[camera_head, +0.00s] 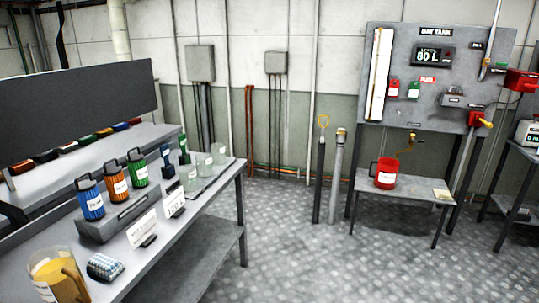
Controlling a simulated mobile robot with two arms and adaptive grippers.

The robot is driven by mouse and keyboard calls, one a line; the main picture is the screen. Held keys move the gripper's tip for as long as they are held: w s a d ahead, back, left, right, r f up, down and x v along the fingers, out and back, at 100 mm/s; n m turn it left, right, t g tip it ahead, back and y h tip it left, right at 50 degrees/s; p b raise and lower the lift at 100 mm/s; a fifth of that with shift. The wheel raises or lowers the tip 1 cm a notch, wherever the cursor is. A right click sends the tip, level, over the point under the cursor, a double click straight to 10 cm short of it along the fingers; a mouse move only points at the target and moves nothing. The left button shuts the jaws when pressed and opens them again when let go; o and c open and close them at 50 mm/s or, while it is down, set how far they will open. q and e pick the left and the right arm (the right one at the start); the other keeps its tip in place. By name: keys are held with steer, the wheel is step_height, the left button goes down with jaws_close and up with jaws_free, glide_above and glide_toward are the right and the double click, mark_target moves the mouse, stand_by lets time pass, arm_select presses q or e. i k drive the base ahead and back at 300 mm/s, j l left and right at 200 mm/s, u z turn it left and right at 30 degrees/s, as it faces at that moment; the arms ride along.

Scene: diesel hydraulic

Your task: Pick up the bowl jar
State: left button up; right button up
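Several small clear glass jars stand in a group on the grey workbench (200,213) at the left, towards its far end. I see a near jar (190,179), a middle jar (205,166) and a far jar (218,154). They look alike at this size, and I cannot tell which one is the bowl jar. Neither of my grippers is in view.
Blue (90,203), orange (115,184) and green (138,170) canisters stand on a grey rack beside white label cards (142,229). A checked cloth (104,267) lies nearer. A red jug (385,173) stands below the day tank panel. Floor (300,255) right of the bench is clear.

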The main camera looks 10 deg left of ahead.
mark_target(204, 161)
steer(key=i+l, duration=0.1)
steer(key=i, duration=1.2)
steer(key=i+u, duration=0.4)
steer(key=i+l+u, duration=0.1)
steer(key=i+u, duration=0.25)
steer(key=i+l+u, duration=0.2)
steer(key=u, duration=0.2)
